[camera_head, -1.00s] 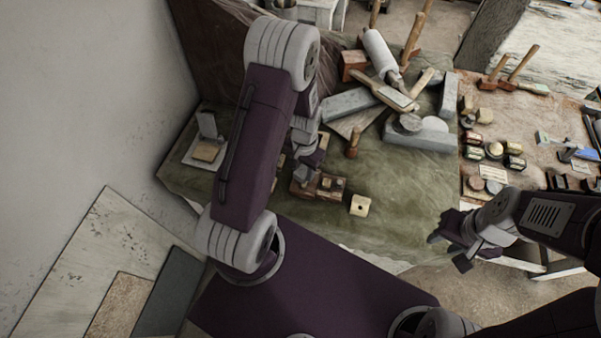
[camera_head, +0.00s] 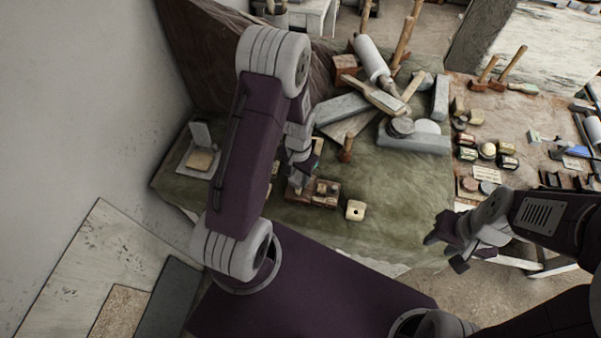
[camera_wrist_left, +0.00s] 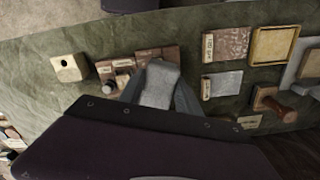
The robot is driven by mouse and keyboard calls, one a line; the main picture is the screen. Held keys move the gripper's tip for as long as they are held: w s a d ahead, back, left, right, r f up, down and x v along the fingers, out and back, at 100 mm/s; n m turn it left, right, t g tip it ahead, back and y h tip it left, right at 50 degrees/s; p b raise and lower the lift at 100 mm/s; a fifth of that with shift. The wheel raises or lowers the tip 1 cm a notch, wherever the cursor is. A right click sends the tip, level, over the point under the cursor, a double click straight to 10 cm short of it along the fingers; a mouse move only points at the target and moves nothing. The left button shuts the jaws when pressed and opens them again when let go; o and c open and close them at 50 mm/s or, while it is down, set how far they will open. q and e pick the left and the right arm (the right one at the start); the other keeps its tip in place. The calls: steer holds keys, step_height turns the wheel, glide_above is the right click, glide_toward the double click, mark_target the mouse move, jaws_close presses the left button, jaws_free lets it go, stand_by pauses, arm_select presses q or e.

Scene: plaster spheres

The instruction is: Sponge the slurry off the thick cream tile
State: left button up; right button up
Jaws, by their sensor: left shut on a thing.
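My left gripper (camera_wrist_left: 160,95) is shut on a grey, speckled block (camera_wrist_left: 160,82), possibly the sponge. In the head view this gripper (camera_head: 298,182) hangs over the left end of a brown wooden holder (camera_head: 325,193). In the left wrist view a thick tile with a cream rim and tan face (camera_wrist_left: 272,45) lies to the right of the gripper, apart from it. It seems hidden behind my left arm in the head view. Its label is unreadable. My right gripper (camera_head: 448,245) is empty at the right, off the cloth; its opening is unclear.
A brown speckled tile (camera_wrist_left: 228,43) and a grey tile (camera_wrist_left: 224,83) lie near the cream-rimmed one. A wooden-handled stamp (camera_wrist_left: 275,105) is close by. A cream block with a hole (camera_head: 356,210) stands right of the holder. The cloth's middle right is clear.

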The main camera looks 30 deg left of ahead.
arm_select(q)
steer(key=shift+s, duration=1)
steer(key=shift+s+a, duration=0.1)
steer(key=shift+s, duration=0.15)
steer(key=shift+w, duration=0.1)
steer(key=shift+w+r, duration=0.1)
steer(key=shift+w, duration=0.95)
steer(key=shift+w+d, duration=0.25)
steer(key=shift+w, duration=0.85)
steer(key=shift+s+a+r+p, duration=0.1)
steer(key=shift+s+r+p, duration=0.4)
steer(key=shift+s+p, duration=0.25)
steer(key=shift+s+r, duration=0.15)
steer(key=shift+s, duration=0.2)
